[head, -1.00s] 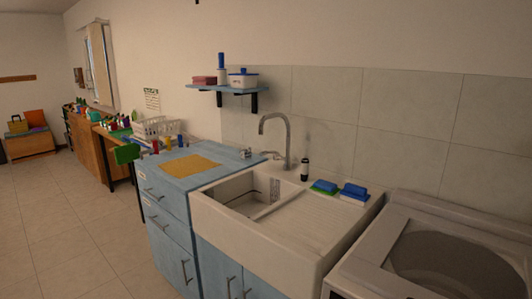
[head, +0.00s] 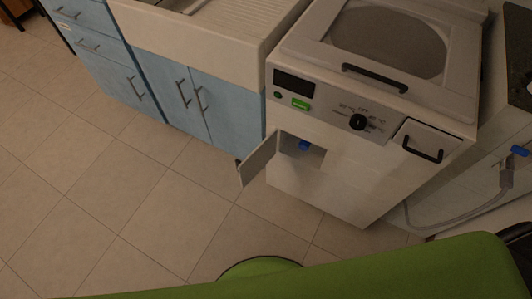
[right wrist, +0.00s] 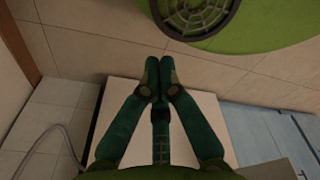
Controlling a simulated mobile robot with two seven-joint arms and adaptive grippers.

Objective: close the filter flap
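The filter flap (head: 258,158) is a small pale panel low on the front of the white washing machine (head: 345,190). In the head view it stands open, swung out to the left of its square recess. A blue filter knob (head: 304,145) shows inside the recess. My right gripper (right wrist: 159,72) shows in the right wrist view with its two teal fingers together, shut and with nothing seen between them. A white surface, likely the washing machine, lies behind it. Neither gripper shows in the head view.
The blue cabinet (head: 226,108) under the sink (head: 210,45) stands left of the machine. The detergent drawer (head: 428,138) has a black handle. A grey hose (head: 455,208) runs at the right. Tiled floor (head: 150,205) in front is clear.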

